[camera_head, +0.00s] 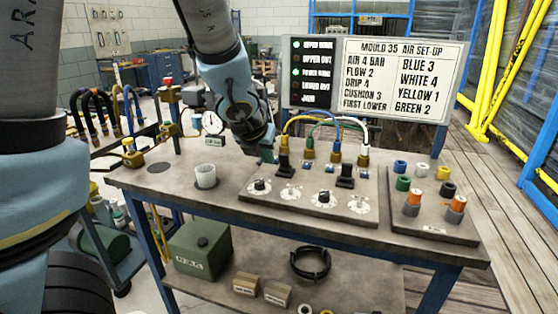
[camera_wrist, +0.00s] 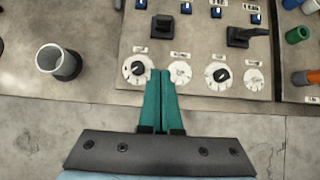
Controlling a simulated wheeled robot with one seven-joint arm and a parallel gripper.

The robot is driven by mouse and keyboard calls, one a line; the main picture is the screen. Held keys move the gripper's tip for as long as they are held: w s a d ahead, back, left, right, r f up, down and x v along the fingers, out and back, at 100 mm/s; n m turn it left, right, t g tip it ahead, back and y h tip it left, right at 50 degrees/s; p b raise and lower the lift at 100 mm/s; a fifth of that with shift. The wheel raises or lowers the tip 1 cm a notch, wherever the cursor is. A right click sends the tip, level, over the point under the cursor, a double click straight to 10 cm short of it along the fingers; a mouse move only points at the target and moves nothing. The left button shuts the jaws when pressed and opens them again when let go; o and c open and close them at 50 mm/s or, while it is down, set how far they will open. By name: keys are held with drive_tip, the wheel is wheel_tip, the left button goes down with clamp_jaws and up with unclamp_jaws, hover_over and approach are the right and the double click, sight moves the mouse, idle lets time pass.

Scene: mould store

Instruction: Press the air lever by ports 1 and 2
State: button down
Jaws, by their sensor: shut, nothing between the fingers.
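A control panel (camera_head: 262,206) lies on the bench with dials along its front and a row of ports behind. Two black levers stand on it: the left lever (camera_head: 284,166) beside the yellow and green hose ports, and the right lever (camera_head: 345,177) beside the blue and white ones. The wrist view shows the left lever (camera_wrist: 162,27) and the right lever (camera_wrist: 240,36), whose handle points right. Port numbers are too small to read. My gripper (camera_head: 268,154) is shut and empty, above the panel's left part. In the wrist view its green fingertips (camera_wrist: 168,73) are between dials, apart from both levers.
A white cup (camera_head: 206,176) stands left of the panel. Coloured rings and orange-topped fittings sit on a plate (camera_head: 424,222) at right. Hoses arch behind the levers. A set-up sign (camera_head: 397,80) and an indicator panel (camera_head: 311,75) with two green lights stand behind the bench.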

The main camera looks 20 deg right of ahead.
sight(285, 163)
drive_tip(key=x, duration=0.8)
drive_tip(key=shift+w+f+p, duration=0.15)
drive_tip(key=shift+f+p, duration=0.05)
drive_tip(key=shift+p, duration=0.2)
drive_tip(key=shift+w+d+r+p, duration=0.6)
drive_tip(key=shift+w+d+p, duration=0.2)
drive_tip(key=shift+p, duration=0.2)
drive_tip(key=shift+w+d+r+p, duration=0.1)
drive_tip(key=shift+w+d+p, duration=0.35)
drive_tip(key=shift+w+d, duration=0.15)
